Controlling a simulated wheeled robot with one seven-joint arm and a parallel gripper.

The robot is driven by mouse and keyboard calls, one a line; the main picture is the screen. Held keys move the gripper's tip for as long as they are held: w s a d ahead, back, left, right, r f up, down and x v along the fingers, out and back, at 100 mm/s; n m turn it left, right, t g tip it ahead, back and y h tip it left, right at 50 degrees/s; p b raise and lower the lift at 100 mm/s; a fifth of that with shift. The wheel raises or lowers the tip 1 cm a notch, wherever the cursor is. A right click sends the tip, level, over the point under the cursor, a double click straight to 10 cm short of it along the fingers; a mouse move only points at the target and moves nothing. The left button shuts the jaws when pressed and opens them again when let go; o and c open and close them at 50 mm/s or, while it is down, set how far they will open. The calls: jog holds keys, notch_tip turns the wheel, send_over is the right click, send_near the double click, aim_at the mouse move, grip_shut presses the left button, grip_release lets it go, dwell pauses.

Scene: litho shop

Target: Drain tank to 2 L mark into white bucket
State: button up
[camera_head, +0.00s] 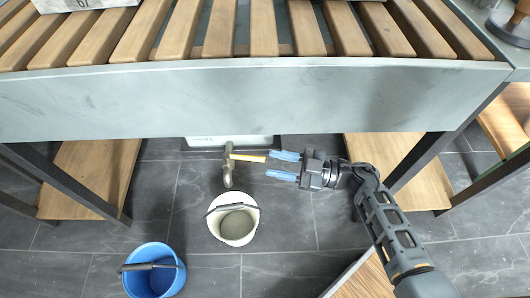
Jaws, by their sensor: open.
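The tank (213,141) is a pale box under the bench, mostly hidden by the bench's front panel; its level marks cannot be read. A brass-coloured tap (228,172) with a yellow lever (249,156) sticks out from it, the lever pointing right. The white bucket (214,229) stands upright on the floor below the tap's spout. Its inside looks grey; I cannot tell whether that is liquid. My gripper (270,164) is open and empty, its blue fingers pointing left, just right of the lever's tip. Contact with the lever cannot be made out.
A blue bucket (175,275) stands on the floor at front left. The bench's grey front panel (250,100) and wooden slats (262,25) lie above the gripper. Dark legs (70,185) and low wooden shelves (97,178) flank the opening. The tiled floor right of the white bucket is clear.

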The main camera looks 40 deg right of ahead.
aim_at(231, 156)
jog(key=shift+w+d+f+g, duration=0.3)
jog(key=shift+w+d+f, duration=0.1)
jog(key=shift+d+f, duration=0.3)
jog(key=shift+f+b+x, duration=0.2)
jog(key=shift+b+x, duration=0.45)
jog(key=shift+x, duration=1.4)
jog(key=shift+f+b+x, duration=0.2)
jog(key=shift+b+x, duration=0.4)
jog(key=shift+x, duration=1.4)
jog(key=shift+w+d, duration=0.1)
grip_shut()
